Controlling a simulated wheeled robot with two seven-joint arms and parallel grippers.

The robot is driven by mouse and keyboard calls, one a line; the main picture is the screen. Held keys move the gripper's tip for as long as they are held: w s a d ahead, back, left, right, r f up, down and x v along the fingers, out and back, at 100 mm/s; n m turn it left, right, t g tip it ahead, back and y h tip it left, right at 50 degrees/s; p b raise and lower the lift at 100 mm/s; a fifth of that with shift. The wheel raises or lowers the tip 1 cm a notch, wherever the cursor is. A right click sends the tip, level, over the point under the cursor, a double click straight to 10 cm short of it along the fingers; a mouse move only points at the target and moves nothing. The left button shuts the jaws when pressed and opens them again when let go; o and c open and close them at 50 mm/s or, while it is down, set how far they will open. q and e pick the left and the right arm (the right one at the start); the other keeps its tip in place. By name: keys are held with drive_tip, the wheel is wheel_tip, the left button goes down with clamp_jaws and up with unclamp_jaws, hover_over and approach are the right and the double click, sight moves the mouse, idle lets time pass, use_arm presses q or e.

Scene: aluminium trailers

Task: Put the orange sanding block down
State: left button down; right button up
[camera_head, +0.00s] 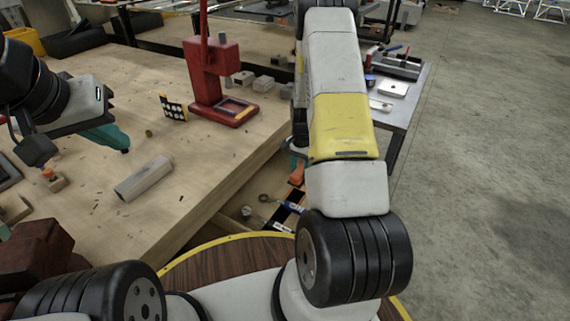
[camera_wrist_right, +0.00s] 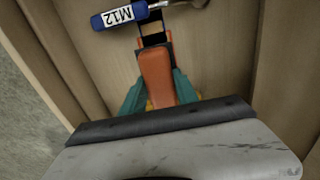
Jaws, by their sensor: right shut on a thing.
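The orange sanding block (camera_wrist_right: 157,78) is between the teal fingers of my right gripper (camera_wrist_right: 160,92) in the right wrist view, and the gripper is shut on it. A black part with a tan patch shows at the block's far end. In the head view a little of the orange block (camera_head: 297,174) shows beside my right arm, low by the bench's right edge; the arm hides most of that gripper. My left gripper (camera_head: 110,138) hangs over the workbench with its teal fingers seen from the side; their gap is not clear.
A wooden compartment (camera_wrist_right: 215,75) lies under the right gripper, with a blue-handled tool marked M12 (camera_wrist_right: 118,16) at its far side. On the workbench (camera_head: 110,215) are a metal bar (camera_head: 144,179) and a red press (camera_head: 215,80). A grey table (camera_head: 405,105) with tools stands right.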

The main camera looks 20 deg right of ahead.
sight(299, 192)
wheel_tip(299, 192, down, 7)
drive_tip(key=shift+a+f, duration=0.1)
drive_tip(key=shift+f, duration=0.05)
drive_tip(key=shift+f, duration=0.1)
idle(0.3)
drive_tip(key=o, duration=1.2)
